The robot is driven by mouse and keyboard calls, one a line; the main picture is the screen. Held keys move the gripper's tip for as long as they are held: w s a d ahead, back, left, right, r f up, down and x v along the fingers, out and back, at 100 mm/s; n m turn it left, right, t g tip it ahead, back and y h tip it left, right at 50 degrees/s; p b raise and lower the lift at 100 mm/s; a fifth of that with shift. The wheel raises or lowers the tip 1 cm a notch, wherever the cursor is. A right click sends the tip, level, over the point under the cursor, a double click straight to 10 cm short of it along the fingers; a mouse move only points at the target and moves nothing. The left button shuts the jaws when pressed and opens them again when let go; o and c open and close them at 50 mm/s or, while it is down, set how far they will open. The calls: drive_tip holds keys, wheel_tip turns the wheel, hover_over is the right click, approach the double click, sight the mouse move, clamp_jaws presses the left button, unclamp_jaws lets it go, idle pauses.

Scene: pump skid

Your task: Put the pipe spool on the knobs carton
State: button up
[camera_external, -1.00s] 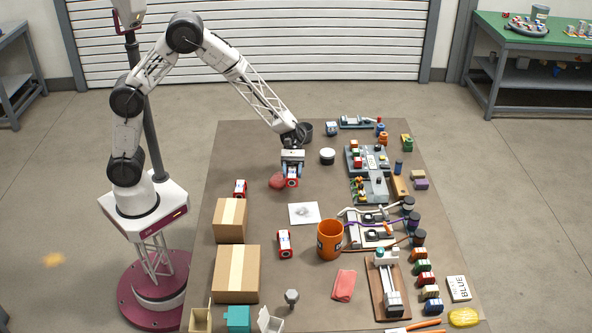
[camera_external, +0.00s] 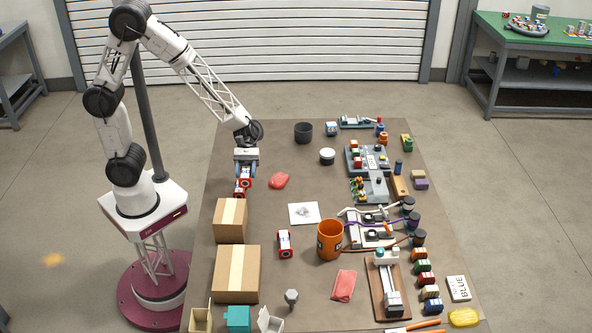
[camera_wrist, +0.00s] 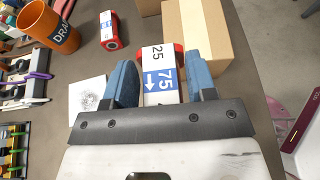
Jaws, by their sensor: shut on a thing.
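My gripper (camera_external: 245,171) is shut on a pipe spool (camera_external: 246,182), a white piece with red ends, above the table's left edge. In the wrist view the spool (camera_wrist: 160,82) sits between the blue fingers, its label reading 25 and 75 with an arrow. Two tan taped cartons are at the left: a smaller one (camera_external: 230,220) just in front of my gripper and a larger one (camera_external: 237,273) beyond. I cannot read which is the knobs carton.
Small open boxes (camera_external: 238,318) line the front left edge. Fixtures and parts crowd the right side. The table between the red lump and dark cup (camera_external: 303,132) is clear.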

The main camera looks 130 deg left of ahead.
drive_tip(key=s+d+r, duration=0.1)
drive_tip(key=s+d, duration=0.4)
drive_tip(key=d, duration=0.3)
drive_tip(key=s+d, duration=0.6)
drive_tip(key=d, duration=0.2)
drive_tip(key=shift+d+r, duration=0.25)
drive_tip(key=shift+r, duration=0.1)
hover_over(230, 211)
drive_tip(key=shift+f, duration=0.75)
drive_tip(key=shift+s+f, duration=0.1)
drive_tip(key=shift+f, duration=1.7)
drive_tip(key=o, duration=1.1)
drive_tip(key=shift+f, duration=0.1)
drive_tip(key=shift+c, duration=0.2)
